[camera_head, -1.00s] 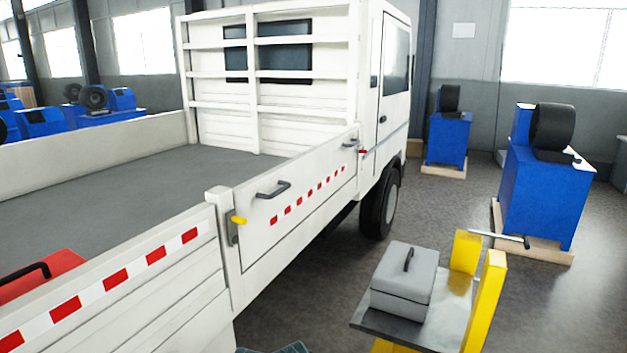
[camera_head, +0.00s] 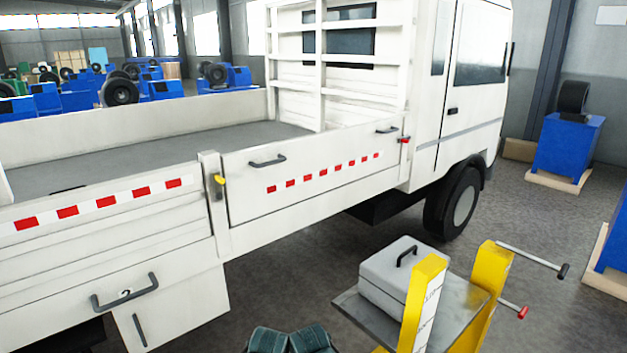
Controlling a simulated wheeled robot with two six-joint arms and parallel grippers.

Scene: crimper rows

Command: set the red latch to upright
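The red latch (camera_head: 404,140) is a small red handle at the right end of the truck's side panel (camera_head: 330,185), by the cab. It looks roughly level, but it is too small to tell its exact angle. A yellow latch (camera_head: 220,180) sits on the post at the left end of the same panel. Neither of my grippers shows in the head view, and nothing is seen touching either latch.
A yellow cart (camera_head: 488,278) carrying a grey case (camera_head: 395,275) stands in front of the truck at lower right. Two dark teal objects (camera_head: 290,340) show at the bottom edge. Blue machines (camera_head: 567,145) stand at right. Open floor lies between cart and truck.

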